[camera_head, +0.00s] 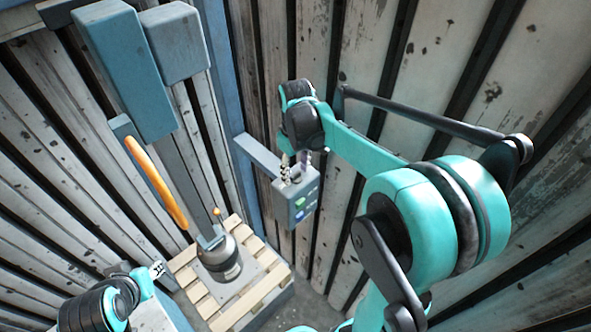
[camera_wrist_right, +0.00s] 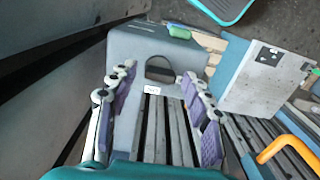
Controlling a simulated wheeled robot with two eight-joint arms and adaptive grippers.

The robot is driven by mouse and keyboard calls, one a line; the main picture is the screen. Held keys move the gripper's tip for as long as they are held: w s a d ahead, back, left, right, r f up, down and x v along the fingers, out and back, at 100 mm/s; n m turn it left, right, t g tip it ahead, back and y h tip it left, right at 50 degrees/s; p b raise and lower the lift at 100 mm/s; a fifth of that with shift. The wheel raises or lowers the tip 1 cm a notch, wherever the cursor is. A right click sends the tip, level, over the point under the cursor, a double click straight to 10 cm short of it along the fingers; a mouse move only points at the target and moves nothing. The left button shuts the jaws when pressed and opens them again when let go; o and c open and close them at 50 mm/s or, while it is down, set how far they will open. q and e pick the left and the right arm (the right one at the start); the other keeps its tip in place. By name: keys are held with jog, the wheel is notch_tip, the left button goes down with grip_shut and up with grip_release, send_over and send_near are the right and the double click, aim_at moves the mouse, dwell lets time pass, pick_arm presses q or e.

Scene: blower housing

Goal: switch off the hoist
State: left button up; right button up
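A grey control box (camera_head: 296,196) with a blue and a green button on its front hangs at the end of a bracket by the wall. My right gripper (camera_head: 293,168) is just above the box's top. In the right wrist view the grey box (camera_wrist_right: 150,45) shows beyond the fingers, with a dark arched opening, a small white label and a green button (camera_wrist_right: 178,31) on its far side. My right gripper (camera_wrist_right: 155,110) is open, its fingers spread on either side with no object clearly held. My left gripper (camera_head: 157,270) is at the lower left, small, its opening unclear.
A wooden pallet (camera_head: 187,276) carries a round dark-and-grey machine part (camera_head: 222,262). Behind stands a column with blue-grey blocks (camera_head: 125,70) and an orange bar (camera_head: 155,182). A blue post (camera_head: 222,75) supports the bracket (camera_head: 257,155). Plank walls close in around.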

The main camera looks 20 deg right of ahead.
aim_at(296, 174)
notch_tip(296, 174, up, 12)
dwell(0.7)
dwell(0.4)
jog(key=s+a+f+m+t+b, duration=0.2)
jog(key=s+f+b, duration=0.5)
jog(key=f, duration=0.5)
jog(key=s+a+f+m+t+b, duration=0.2)
jog(key=s+a+f+t+b, duration=0.2)
jog(key=f, duration=0.8)
jog(key=s+t+b, duration=0.1)
jog(key=s+b, duration=0.1)
jog(key=shift+s+b, duration=0.35)
jog(key=shift+b, duration=0.05)
jog(key=shift+a, duration=0.1)
